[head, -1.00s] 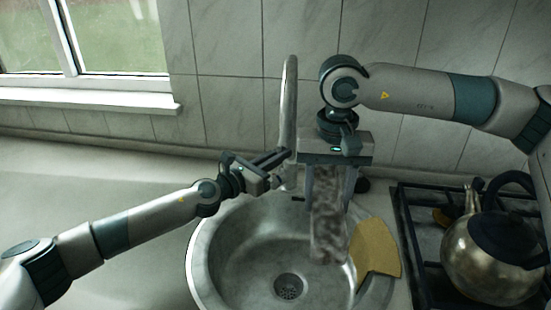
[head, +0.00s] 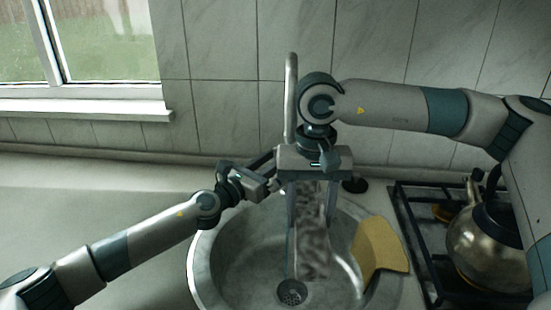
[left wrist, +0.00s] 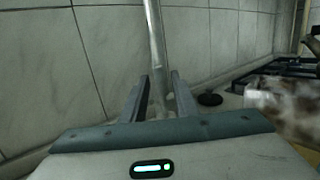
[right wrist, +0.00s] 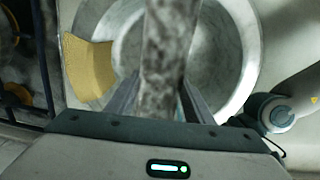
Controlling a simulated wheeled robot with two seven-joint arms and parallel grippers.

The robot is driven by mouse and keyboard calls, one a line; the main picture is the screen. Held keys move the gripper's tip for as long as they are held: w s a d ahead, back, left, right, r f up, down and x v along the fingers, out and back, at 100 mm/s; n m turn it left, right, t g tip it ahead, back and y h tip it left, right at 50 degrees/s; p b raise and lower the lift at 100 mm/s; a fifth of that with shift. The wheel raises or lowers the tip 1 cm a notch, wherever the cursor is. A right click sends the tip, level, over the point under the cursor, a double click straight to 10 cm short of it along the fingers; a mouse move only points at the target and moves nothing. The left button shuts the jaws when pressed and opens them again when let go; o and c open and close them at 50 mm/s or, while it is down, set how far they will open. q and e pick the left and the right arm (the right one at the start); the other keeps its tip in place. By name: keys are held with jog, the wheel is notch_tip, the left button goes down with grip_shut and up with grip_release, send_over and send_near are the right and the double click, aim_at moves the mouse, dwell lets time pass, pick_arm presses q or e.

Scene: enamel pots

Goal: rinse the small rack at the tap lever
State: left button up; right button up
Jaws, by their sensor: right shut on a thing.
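The small rack (head: 314,240), a long mottled grey-brown piece, hangs down from my right gripper (head: 309,205) over the sink (head: 225,262). The right gripper is shut on it; the rack also runs up between the fingers in the right wrist view (right wrist: 165,55). The steel tap (head: 291,95) stands behind the sink, just left of my right gripper. My left gripper (head: 275,158) is beside the tap's lower part. In the left wrist view its fingers (left wrist: 158,98) stand apart, with the tap column (left wrist: 155,40) beyond the gap. I cannot make out the tap lever.
A yellow cloth (head: 379,248) lies over the sink's right rim. A kettle (head: 485,245) stands on the hob (head: 415,235) to the right. The drain (head: 292,292) shows below the rack. The counter (head: 100,190) at left is clear. A pale streak beside the rack may be water; I cannot tell.

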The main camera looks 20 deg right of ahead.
pick_arm(q)
jog(key=v, duration=1.2)
dwell(0.5)
